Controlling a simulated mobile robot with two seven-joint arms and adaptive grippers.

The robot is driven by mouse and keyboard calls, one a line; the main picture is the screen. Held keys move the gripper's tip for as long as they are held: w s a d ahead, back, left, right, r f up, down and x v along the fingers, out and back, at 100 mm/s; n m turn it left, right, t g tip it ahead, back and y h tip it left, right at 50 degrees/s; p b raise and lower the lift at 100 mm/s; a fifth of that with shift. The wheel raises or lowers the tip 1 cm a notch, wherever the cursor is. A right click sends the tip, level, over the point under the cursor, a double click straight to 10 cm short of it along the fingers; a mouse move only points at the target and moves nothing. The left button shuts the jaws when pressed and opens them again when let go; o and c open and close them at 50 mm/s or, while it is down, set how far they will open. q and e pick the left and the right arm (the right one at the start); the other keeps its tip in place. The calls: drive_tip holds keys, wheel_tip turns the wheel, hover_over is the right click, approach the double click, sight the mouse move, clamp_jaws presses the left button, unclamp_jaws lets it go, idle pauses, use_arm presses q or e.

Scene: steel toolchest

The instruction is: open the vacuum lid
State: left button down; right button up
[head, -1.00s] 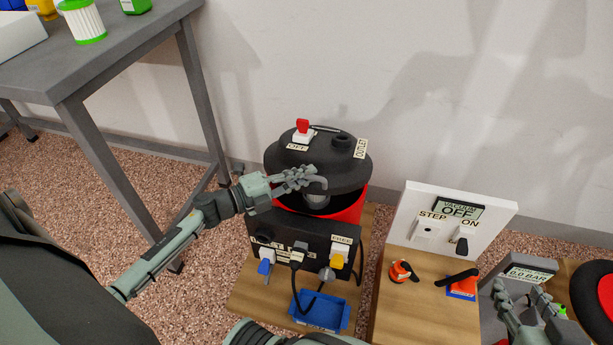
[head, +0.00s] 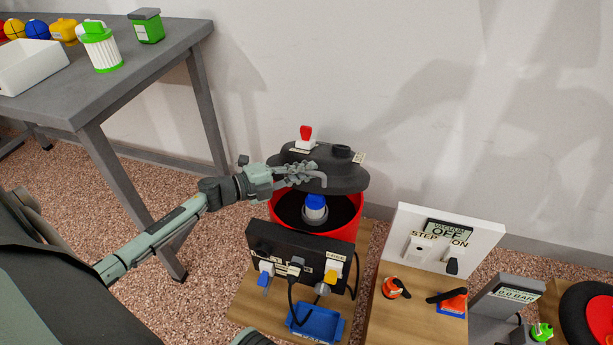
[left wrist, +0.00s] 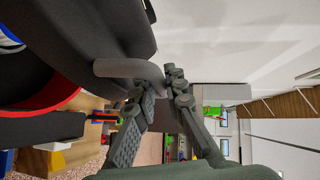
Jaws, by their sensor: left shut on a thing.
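The vacuum's dark lid (head: 335,178) is tilted up from the red drum (head: 345,232), its front edge clear of the rim. A blue-and-grey part (head: 315,208) shows inside the drum's dark opening. My left gripper (head: 302,172) is at the lid's front left, shut on the grey bent handle. In the left wrist view the handle (left wrist: 128,68) reaches from the dark lid (left wrist: 90,35) to between the fingers (left wrist: 150,95). The exact finger contact is partly hidden.
A dark socket panel (head: 300,250) with plugs stands before the drum, with a blue tray (head: 318,322) below. A white panel (head: 445,238) reading OFF stands to the right. A grey table (head: 125,75) with a white bin and filters is at left.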

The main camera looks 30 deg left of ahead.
use_arm(q)
drive_tip(key=w+r, duration=0.1)
drive_tip(key=w+r+p, duration=0.1)
drive_tip(key=r, duration=0.1)
drive_tip(key=w+a+r+p, duration=0.1)
drive_tip(key=w+r, duration=0.1)
drive_tip(key=shift+r, duration=0.2)
drive_tip(key=w+a+r, duration=0.1)
drive_tip(key=w+r, duration=0.3)
drive_tip(key=w, duration=0.2)
drive_tip(key=shift+a+r+p, duration=0.2)
drive_tip(key=shift+a+p, duration=0.1)
drive_tip(key=shift+p, duration=0.15)
use_arm(e)
wheel_tip(320, 180, down, 7)
drive_tip(key=shift+d+f+y, duration=0.15)
drive_tip(key=shift+y, duration=0.15)
use_arm(q)
drive_tip(key=c, duration=1.9)
unclamp_jaws()
drive_tip(key=shift+o, duration=0.2)
drive_tip(key=shift+f, duration=0.1)
drive_tip(key=shift+s, duration=0.15)
use_arm(e)
drive_tip(key=shift+w+d, duration=0.1)
use_arm(q)
drive_tip(key=v, duration=1.2)
